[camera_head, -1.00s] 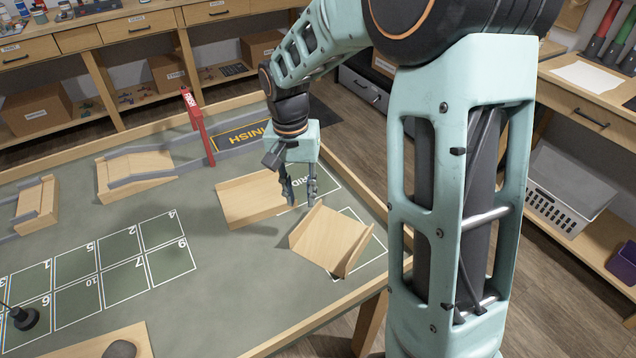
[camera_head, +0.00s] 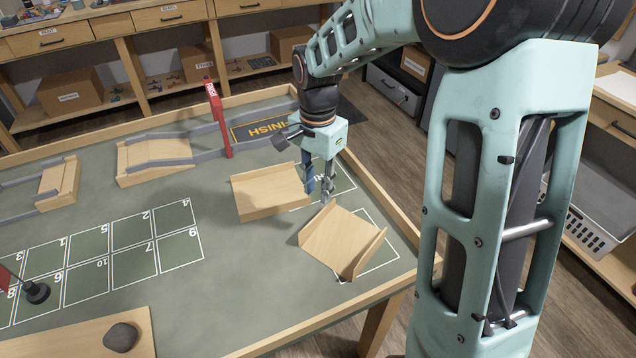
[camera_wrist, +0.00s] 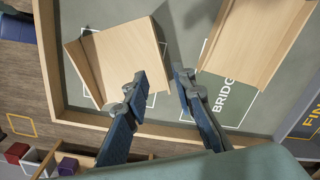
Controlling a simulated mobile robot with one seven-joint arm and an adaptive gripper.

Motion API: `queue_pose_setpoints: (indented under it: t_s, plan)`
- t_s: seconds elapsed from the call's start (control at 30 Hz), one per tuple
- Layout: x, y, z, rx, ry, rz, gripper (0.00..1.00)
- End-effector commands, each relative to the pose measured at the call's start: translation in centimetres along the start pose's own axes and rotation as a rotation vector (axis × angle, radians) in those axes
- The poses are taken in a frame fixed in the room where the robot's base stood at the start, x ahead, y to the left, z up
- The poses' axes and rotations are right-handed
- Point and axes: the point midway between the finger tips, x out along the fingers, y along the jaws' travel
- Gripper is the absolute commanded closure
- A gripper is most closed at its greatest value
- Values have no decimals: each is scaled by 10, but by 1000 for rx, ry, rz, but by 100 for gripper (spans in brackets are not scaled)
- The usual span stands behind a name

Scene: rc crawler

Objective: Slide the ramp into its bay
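Two pale wooden pieces with side rails lie on the green table; I cannot tell for sure which is the ramp. The right piece (camera_head: 340,241) sits turned across a white-outlined bay (camera_head: 385,258) whose label is hidden; it shows at left in the wrist view (camera_wrist: 118,62). The left piece (camera_head: 268,190) partly overlaps the bay marked BRIDGE (camera_wrist: 232,105). My gripper (camera_head: 318,187) is above the gap between them, near the right piece's far corner. In the wrist view its fingers (camera_wrist: 163,85) are apart, with that piece's edge showing between the tips; contact is unclear.
A raised wooden border (camera_head: 372,200) runs along the table's right edge. A red post (camera_head: 218,118), grey-railed track (camera_head: 153,160) and FINISH mark (camera_head: 268,130) lie beyond. Numbered squares (camera_head: 133,233) are at left, a board with a dark stone (camera_head: 121,337) in front.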

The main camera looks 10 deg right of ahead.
Motion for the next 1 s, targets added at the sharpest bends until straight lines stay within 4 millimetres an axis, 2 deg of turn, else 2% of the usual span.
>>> queue_pose_setpoints:
  t_s: [0.3, 0.5, 0.7, 1.0]
  plan:
    - [59, 1, 1, -1, -4, 3, 76]
    - [87, 0, 1, -1, -2, 1, 76]
    - [99, 0, 0, -1, -1, 0, 76]
    - [99, 0, 0, -1, -1, 0, 76]
